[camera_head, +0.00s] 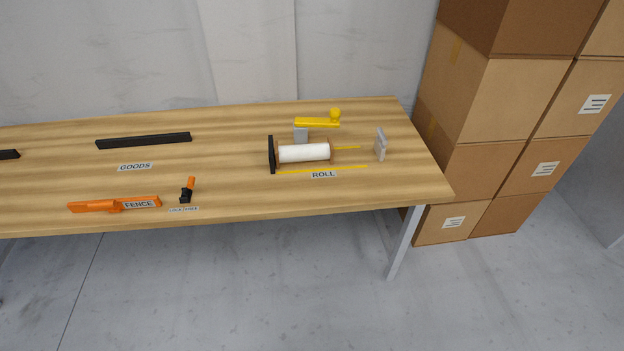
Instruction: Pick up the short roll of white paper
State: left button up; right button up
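The short roll of white paper (304,153) lies on its side on the wooden table, toward the right end, just behind the label ROLL (323,174). A black upright plate (272,155) stands at its left end. A brownish piece (331,150) shows at its right end; I cannot tell whether it is the roll's core or a separate part. Neither of my grippers is in view.
Around the roll are a yellow crank-like part (318,123), a grey block behind (301,135), a grey upright bracket (380,145) and yellow lines. An orange fence (114,205) and black bar (143,141) lie left. Cardboard boxes (486,105) stand right of the table (230,185).

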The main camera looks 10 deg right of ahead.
aim_at(313, 151)
jog(key=u, duration=0.45)
jog(key=k, duration=0.2)
jog(key=z, duration=1.35)
jog(key=i, duration=0.75)
jog(key=u, duration=0.1)
